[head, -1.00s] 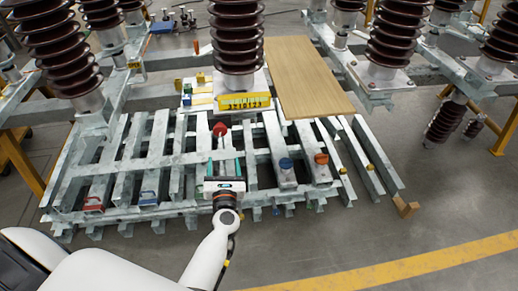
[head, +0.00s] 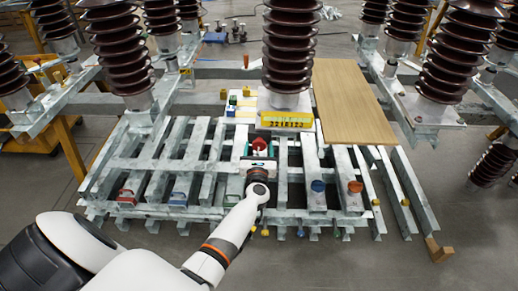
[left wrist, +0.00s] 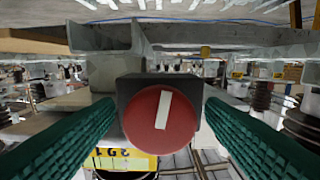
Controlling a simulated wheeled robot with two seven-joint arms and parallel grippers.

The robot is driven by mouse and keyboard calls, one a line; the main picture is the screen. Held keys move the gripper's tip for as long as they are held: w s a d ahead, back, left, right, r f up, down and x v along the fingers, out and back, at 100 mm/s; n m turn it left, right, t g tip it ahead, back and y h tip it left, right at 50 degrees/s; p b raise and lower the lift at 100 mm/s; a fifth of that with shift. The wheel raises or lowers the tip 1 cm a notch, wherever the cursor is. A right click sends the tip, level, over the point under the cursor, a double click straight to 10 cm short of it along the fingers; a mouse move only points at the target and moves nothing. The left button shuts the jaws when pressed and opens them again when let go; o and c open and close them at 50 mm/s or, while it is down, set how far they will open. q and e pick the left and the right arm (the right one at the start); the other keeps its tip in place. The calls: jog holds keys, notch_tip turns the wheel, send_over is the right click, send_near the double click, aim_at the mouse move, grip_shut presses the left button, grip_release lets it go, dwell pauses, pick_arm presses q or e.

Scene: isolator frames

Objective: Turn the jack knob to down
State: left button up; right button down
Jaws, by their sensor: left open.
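The red round knob (head: 260,143) stands on the grey steel frame in front of the yellow number plate. In the left wrist view the knob (left wrist: 150,122) shows its face with a white bar, nearly upright and leaning slightly right at its top, on a dark square block (left wrist: 127,88). My left gripper (head: 260,151) is open, its green fingers on either side of the knob. In the wrist view its fingers (left wrist: 161,108) flank the knob, with a gap visible at the right; contact at the left is unclear. My right gripper is not in view.
A blue knob (head: 318,186) and an orange knob (head: 355,187) sit to the right on the frame. A brown insulator column (head: 289,50) and the yellow plate (head: 287,120) stand behind the red knob. A wooden board (head: 347,100) lies right.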

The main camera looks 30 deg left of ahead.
pick_arm(q)
jog(key=shift+c, duration=0.3)
jog(key=c, duration=0.9)
jog(key=shift+c, duration=0.2)
